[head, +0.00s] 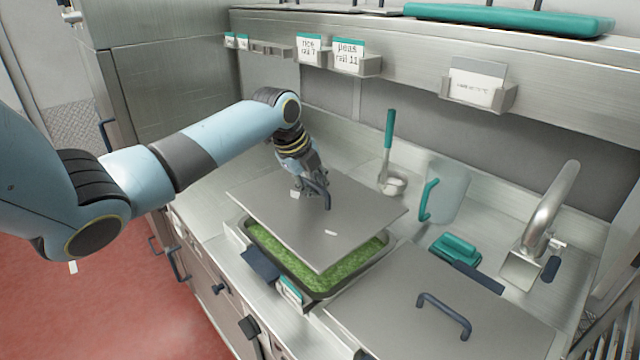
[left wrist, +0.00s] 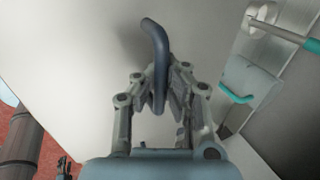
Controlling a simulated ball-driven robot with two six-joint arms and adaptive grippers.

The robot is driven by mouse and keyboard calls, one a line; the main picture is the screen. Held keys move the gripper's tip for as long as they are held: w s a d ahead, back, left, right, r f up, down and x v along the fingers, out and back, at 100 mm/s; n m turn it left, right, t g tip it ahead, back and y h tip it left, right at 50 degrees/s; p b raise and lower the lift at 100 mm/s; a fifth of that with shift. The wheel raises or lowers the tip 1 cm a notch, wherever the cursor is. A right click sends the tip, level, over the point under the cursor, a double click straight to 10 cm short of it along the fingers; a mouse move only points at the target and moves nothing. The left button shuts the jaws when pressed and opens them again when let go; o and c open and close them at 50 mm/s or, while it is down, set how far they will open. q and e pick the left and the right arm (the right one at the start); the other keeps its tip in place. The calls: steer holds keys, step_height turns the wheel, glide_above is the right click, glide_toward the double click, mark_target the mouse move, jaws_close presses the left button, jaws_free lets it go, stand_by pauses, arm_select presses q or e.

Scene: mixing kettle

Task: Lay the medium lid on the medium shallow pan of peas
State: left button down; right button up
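The medium lid (head: 345,235) is a flat grey metal plate with a dark blue bar handle. My left gripper (head: 318,193) is at the handle, and in the left wrist view the handle (left wrist: 157,50) stands between its two fingers (left wrist: 160,100), which look closed on it. The lid lies over the shallow pan of peas (head: 310,291), a dark-rimmed pan with green peas showing along its front and right edges. The lid sits askew to the pan and looks raised above its rim. The pan's back is hidden under the lid.
A second lid with a blue handle (head: 445,312) covers the counter at the right front. Behind stand a teal-handled ladle (head: 389,140), a clear scoop or jug (head: 445,190), a teal brush (head: 455,248) and a tap (head: 550,215). Label cards hang on the rail above.

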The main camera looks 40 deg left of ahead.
mark_target(311, 201)
arm_select(q)
steer(key=shift+f+b, duration=0.35)
steer(key=shift+f, duration=0.1)
step_height(311, 201, down, 4)
steer(key=b, duration=0.4)
steer(key=shift+f, duration=0.2)
steer(key=shift+r, duration=0.2)
steer(key=shift+f, duration=0.15)
steer(key=shift+f, duration=0.1)
steer(key=shift+f, duration=0.2)
